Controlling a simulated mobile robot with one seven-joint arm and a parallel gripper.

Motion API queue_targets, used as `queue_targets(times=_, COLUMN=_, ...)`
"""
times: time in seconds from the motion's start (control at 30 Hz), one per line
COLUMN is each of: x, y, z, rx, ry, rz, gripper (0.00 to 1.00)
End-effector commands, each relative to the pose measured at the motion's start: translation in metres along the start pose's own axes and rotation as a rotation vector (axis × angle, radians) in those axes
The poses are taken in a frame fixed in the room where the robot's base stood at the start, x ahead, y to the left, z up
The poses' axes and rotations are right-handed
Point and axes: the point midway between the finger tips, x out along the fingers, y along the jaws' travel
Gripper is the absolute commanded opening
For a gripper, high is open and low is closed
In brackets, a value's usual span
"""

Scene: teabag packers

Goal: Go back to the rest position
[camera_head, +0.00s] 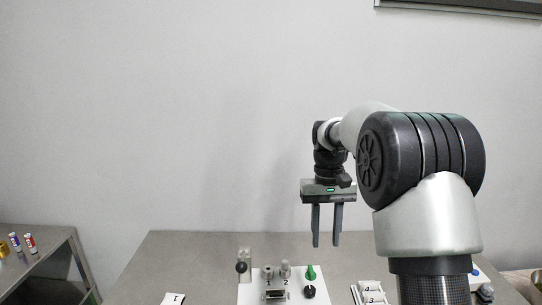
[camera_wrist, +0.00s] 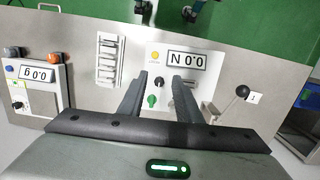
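My gripper (camera_head: 326,241) hangs pointing down above the far part of the grey table (camera_head: 190,255) in the head view. Its two dark fingers are apart with nothing between them, so it is open and empty. The wrist view shows the same two fingers (camera_wrist: 153,76) over a white panel (camera_wrist: 153,49) with a display reading 0.0 N. The fingers look clear of everything in both views.
A slotted white rack (camera_wrist: 108,60) and a second display unit (camera_wrist: 40,76) are beside the panel.

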Motion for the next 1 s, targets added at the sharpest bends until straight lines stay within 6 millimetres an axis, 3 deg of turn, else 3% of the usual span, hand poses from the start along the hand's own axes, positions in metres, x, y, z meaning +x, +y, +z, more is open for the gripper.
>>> queue_targets(times=0.03, x=-0.029, y=0.000, z=0.021, rx=0.002, ry=0.047, rz=0.002, gripper=0.31)
queue_targets(times=0.2, x=-0.083, y=-0.001, z=0.088, rx=0.010, ry=0.183, rz=0.004, gripper=0.31)
queue_targets(times=0.4, x=-0.113, y=-0.003, z=0.173, rx=0.022, ry=0.342, rz=0.003, gripper=0.31)
queue_targets(times=0.6, x=-0.109, y=-0.005, z=0.248, rx=0.033, ry=0.494, rz=0.000, gripper=0.31)
queue_targets(times=0.7, x=-0.100, y=-0.006, z=0.273, rx=0.037, ry=0.549, rz=-0.003, gripper=0.31)
queue_targets(times=0.83, x=-0.089, y=-0.007, z=0.290, rx=0.040, ry=0.594, rz=-0.005, gripper=0.31)
queue_targets(times=1.0, x=-0.083, y=-0.007, z=0.296, rx=0.041, ry=0.609, rz=-0.006, gripper=0.31)
